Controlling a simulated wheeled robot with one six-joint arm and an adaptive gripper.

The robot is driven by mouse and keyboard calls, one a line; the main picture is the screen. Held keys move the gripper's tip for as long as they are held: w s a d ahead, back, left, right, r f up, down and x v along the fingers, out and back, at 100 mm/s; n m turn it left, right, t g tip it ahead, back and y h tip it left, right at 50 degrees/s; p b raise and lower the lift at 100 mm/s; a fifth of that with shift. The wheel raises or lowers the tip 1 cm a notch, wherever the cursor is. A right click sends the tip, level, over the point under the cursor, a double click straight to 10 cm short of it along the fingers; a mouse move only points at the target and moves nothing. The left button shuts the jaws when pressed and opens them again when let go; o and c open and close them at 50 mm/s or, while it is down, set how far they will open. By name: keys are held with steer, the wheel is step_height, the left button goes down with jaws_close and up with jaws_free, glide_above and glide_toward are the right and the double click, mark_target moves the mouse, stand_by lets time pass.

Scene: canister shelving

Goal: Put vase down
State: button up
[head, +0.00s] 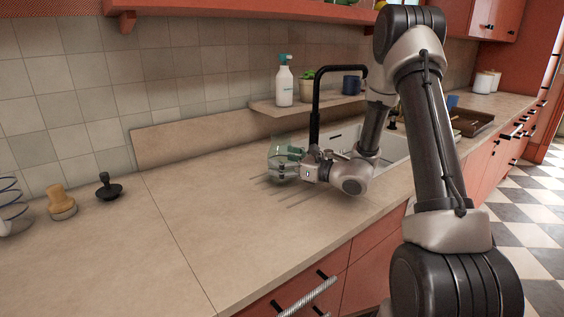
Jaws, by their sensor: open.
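The vase (280,152) looks like a clear, slightly green glass vessel. It stands upright on the beige countertop (185,215), left of the sink. My gripper (291,164) is at the vase's right side, low and close to the counter, with its fingers reaching toward or around the glass. The fingers are open. The glass is see-through and small here, so I cannot tell whether a finger touches it.
Behind are a sink (399,150) with a black faucet (316,105) and a ledge holding a spray bottle (284,82), a plant (306,83) and a dark mug (351,84). A tamper (107,187) and a wooden-handled tool (61,203) stand left. The counter's front middle is clear.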

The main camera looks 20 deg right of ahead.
steer(key=v, duration=1.2)
steer(key=s+a+r+n+g, duration=0.35)
steer(key=s+n+g, duration=0.3)
steer(key=s, duration=0.25)
steer(key=s+a+r+n+g, duration=0.2)
steer(key=s+a+n+g, duration=0.3)
steer(key=s+n, duration=0.4)
steer(key=s+d+r+n+h, duration=0.2)
steer(key=s+d+n+h, duration=0.5)
steer(key=s+h, duration=0.15)
steer(key=d+r+n+t+h, duration=0.3)
steer(key=d+r+n+h, duration=0.1)
steer(key=d, duration=0.3)
steer(key=shift+s+d+r+n, duration=0.35)
steer(key=shift+s+d+r, duration=0.1)
steer(key=shift+r, duration=0.15)
